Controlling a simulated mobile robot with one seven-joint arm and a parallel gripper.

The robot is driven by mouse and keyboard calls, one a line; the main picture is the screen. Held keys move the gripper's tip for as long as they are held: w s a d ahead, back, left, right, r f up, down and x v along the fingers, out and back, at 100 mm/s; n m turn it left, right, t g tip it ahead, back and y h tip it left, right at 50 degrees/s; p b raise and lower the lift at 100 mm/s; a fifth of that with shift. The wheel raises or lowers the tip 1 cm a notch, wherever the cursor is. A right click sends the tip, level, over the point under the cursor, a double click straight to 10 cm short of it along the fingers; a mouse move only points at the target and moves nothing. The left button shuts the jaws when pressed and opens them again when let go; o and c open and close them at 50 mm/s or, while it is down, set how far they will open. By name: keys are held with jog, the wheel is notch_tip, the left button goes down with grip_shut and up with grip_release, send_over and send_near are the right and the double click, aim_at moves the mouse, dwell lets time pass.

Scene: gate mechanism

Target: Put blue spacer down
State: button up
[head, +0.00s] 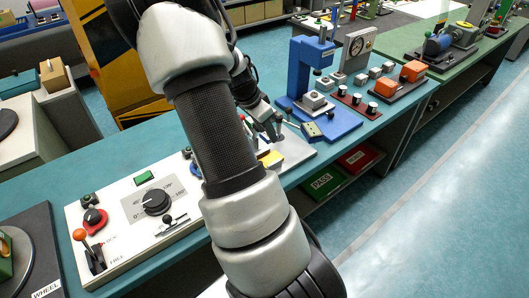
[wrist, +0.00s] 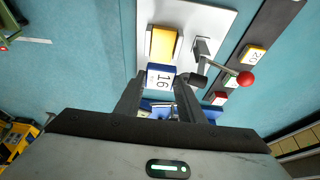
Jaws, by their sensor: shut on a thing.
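The blue spacer (wrist: 160,77) has a pale face marked 16. In the wrist view it sits between the two fingers of my gripper (wrist: 159,90), which is shut on it. It is close to the near edge of a white plate (wrist: 214,20), next to a yellow block (wrist: 163,44) on that plate. I cannot tell whether the spacer touches the plate. In the head view my gripper (head: 272,130) is over the bench behind my arm, close to the yellow block (head: 271,158). The spacer cannot be made out there.
A lever with a red knob (wrist: 246,78) stands right of the spacer in the wrist view, near a yellow block marked 20 (wrist: 255,53). In the head view, a blue press (head: 313,75) stands beyond my gripper and a dial panel (head: 140,215) lies to the left.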

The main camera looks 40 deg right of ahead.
notch_tip(320, 180, down, 7)
jog(key=shift+f, duration=0.15)
dwell(0.4)
jog(key=shift+f+b, duration=0.45)
jog(key=shift+f, duration=0.1)
jog(key=shift+f, duration=0.1)
jog(key=o, duration=0.9)
